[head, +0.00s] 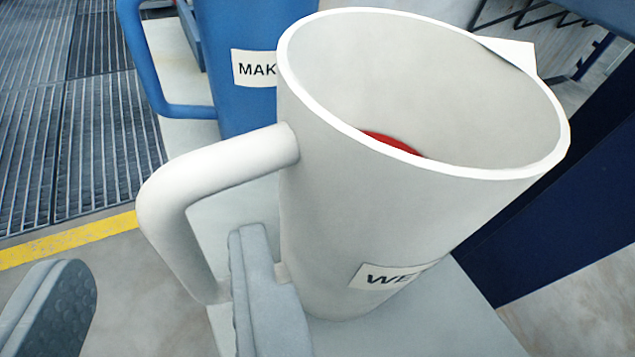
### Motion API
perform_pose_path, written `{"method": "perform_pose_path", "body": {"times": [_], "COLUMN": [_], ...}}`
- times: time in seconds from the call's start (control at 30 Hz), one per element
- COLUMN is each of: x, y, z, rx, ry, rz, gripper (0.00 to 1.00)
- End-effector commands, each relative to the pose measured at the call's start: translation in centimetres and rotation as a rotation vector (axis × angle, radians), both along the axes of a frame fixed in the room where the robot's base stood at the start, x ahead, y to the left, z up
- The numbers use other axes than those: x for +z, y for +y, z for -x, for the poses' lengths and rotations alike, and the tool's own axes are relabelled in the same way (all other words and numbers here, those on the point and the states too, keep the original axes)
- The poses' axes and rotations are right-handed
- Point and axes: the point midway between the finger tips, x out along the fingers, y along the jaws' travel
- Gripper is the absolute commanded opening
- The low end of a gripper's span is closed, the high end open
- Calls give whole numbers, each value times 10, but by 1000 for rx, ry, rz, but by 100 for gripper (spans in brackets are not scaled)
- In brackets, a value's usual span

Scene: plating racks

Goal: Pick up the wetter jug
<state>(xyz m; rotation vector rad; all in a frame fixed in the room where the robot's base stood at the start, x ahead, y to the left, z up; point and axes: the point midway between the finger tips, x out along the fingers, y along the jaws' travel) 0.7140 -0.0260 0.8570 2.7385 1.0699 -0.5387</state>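The wetter jug (370,215) is a large white jug with a label whose visible letters read "WE". It stands upright on a pale grey surface, with its handle (165,200) to the left. Something red shows inside it. My gripper (165,285) is open in the lower left. Its right finger overlaps the handle's opening in the picture, close to the jug's wall. Its left finger is outside the handle, to the left, with a wide gap between the fingers. I cannot tell whether the right finger touches the jug.
A blue jug (228,105) with a label starting "MAK" stands just behind the wetter jug. A dark blue panel (570,215) is at the right. Grey floor grating (75,120) and a yellow line (70,240) lie at the left.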

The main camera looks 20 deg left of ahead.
Motion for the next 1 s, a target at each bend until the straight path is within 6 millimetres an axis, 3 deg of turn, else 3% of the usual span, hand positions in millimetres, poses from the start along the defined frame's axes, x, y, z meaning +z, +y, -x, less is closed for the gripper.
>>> {"method": "perform_pose_path", "body": {"times": [0.27,0.6,0.87,1.0], "x": [-5,-18,-20,-20], "y": [8,34,36,36], "z": [-9,-39,-42,-42], "rx": [0,0,-1,-1], "ry": [1,0,0,0], "rz": [0,0,0,0], "gripper": [38,38,38,12]}}
